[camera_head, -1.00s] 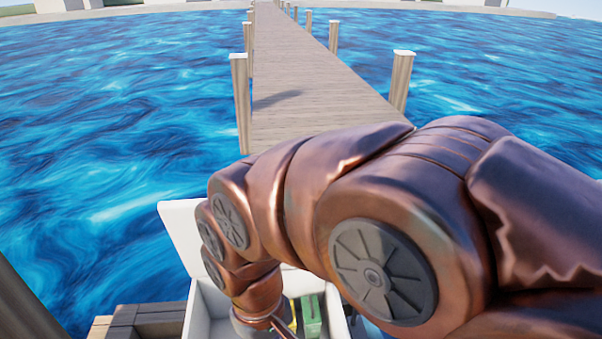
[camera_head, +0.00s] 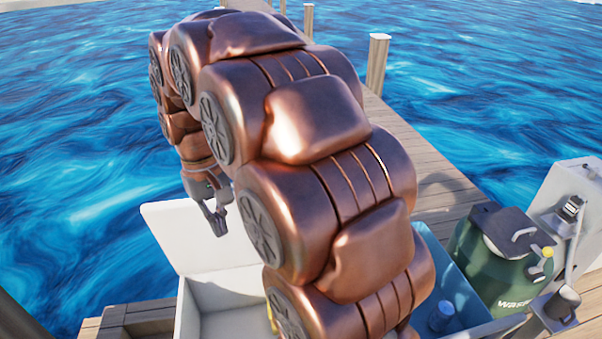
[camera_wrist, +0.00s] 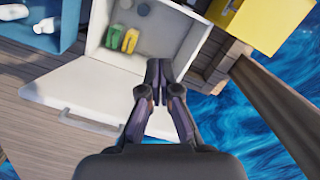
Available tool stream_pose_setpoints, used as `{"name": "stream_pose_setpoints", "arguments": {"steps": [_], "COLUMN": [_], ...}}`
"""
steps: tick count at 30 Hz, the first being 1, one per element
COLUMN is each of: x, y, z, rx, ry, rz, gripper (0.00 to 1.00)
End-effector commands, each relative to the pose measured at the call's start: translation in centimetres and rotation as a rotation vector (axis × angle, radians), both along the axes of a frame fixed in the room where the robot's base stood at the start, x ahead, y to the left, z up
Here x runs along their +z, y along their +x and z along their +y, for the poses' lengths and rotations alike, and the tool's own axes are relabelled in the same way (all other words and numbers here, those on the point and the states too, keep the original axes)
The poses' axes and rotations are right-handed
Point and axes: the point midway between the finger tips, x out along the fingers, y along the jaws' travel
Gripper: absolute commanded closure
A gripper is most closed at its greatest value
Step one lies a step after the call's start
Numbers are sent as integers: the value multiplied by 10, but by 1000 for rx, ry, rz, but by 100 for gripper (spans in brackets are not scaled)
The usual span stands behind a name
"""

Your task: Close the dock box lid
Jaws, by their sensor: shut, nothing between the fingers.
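The dock box (camera_head: 190,310) is white and stands open at the bottom of the head view. Its lid (camera_head: 200,235) is raised at the box's far side. In the wrist view the lid (camera_wrist: 85,95) is a broad white panel beside the open box (camera_wrist: 165,35), which holds green and yellow items (camera_wrist: 123,39). My gripper (camera_head: 219,222) is shut and empty; in the head view it overlaps the lid. In the wrist view its fingers (camera_wrist: 158,70) overlap the lid and box edge; contact cannot be told. My arm hides much of the box's right side.
A blue bin (camera_head: 455,285) and a green waste container (camera_head: 505,262) stand right of the box. A yellow box (camera_wrist: 268,22) shows in the wrist view. Wooden posts (camera_head: 377,62) line the dock (camera_head: 400,130), with water around.

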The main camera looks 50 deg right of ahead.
Motion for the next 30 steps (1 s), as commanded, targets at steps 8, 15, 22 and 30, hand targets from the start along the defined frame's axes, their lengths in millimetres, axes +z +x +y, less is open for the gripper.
{"name": "stream_pose_setpoints", "arguments": {"steps": [8,15,22,30], "x": [15,22,23,20], "y": [51,88,117,143], "z": [-44,-85,-128,-182], "rx": [-62,-111,-159,-217], "ry": [-2,-4,-5,-9], "rz": [-8,-17,-19,-30], "gripper": [100,100,100,100]}}
